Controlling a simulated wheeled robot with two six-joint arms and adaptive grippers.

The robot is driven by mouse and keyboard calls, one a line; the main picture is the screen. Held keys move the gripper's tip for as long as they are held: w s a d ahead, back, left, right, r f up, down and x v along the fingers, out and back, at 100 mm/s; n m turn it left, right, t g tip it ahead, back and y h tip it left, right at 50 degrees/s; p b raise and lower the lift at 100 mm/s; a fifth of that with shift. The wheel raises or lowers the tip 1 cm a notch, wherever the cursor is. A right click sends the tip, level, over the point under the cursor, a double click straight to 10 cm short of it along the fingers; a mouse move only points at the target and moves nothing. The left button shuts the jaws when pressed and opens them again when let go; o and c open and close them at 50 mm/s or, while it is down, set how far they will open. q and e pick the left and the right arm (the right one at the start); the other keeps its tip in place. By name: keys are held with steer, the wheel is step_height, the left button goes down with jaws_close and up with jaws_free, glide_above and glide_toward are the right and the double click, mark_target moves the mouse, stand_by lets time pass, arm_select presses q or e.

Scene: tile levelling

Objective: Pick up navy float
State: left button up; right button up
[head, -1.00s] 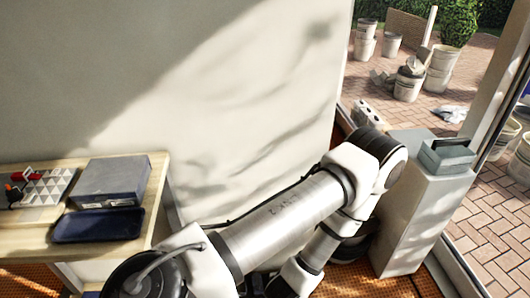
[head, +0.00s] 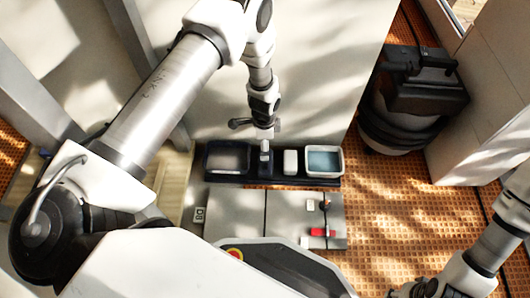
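A small upright light-grey piece (head: 265,150) stands on a dark navy base among the items in a long dark tray (head: 310,182). It may be the navy float, but its outline is too small to be sure. My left gripper (head: 259,126) points down just above this piece, with its dark fingers spread to either side. It appears open and empty; I cannot tell whether it touches the piece. My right arm comes in at the lower right, and its gripper is cut off by the bottom edge.
The tray also holds a dark bin with a grey inside (head: 227,158), a white block (head: 290,161) and a blue-filled tub (head: 323,161). A grey surface in front carries a red item (head: 321,232). A black-topped bucket (head: 405,110) stands on the orange floor at right.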

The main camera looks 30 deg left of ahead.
arm_select(q)
steer(key=shift+w+f+b, duration=0.3)
steer(key=shift+w+f, duration=0.15)
steer(key=shift+f, duration=0.75)
step_height(320, 180, down, 7)
steer(key=b, duration=0.5)
steer(key=shift+a, duration=0.1)
steer(key=shift+r, duration=0.25)
steer(key=c, duration=1.4)
arm_select(e)
step_height(320, 180, down, 7)
steer(key=shift+w, duration=0.2)
